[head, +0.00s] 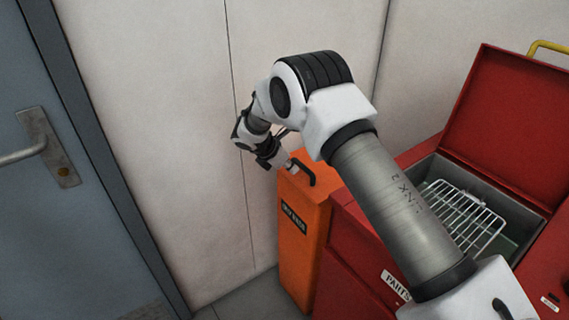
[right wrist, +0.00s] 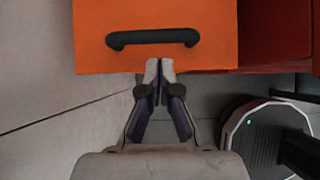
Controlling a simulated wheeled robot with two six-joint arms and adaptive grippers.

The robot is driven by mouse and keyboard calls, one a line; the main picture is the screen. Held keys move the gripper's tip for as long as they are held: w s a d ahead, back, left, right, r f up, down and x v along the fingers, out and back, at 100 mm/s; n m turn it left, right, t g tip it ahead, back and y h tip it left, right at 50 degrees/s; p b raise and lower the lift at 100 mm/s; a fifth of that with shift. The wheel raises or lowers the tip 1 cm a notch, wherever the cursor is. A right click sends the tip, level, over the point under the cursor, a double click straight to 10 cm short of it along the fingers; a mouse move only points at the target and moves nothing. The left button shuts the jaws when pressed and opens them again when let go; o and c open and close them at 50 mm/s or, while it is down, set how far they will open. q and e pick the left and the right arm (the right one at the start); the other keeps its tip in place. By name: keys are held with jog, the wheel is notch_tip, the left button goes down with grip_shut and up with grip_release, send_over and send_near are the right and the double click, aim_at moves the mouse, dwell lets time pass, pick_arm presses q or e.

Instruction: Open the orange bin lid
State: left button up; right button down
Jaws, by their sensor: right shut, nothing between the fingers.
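The orange bin (head: 303,240) stands against the wall with its lid (head: 320,178) down. A black handle (head: 305,170) is on the lid; it also shows in the right wrist view (right wrist: 152,38). My right gripper (head: 291,167) is at the front edge of the lid, close to the handle. In the right wrist view its fingertips (right wrist: 159,68) are together and empty, just below the handle and over the lid's near edge. I cannot tell if they touch the lid. My left gripper is not in view.
A red parts washer (head: 352,262) stands right beside the bin, its lid (head: 520,130) raised and a wire basket (head: 462,215) inside. A grey door (head: 70,200) with a lever handle is at the left. Free floor shows left of the bin.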

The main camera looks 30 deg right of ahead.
aim_at(304, 177)
jog(key=x, duration=0.4)
jog(key=shift+f, duration=0.1)
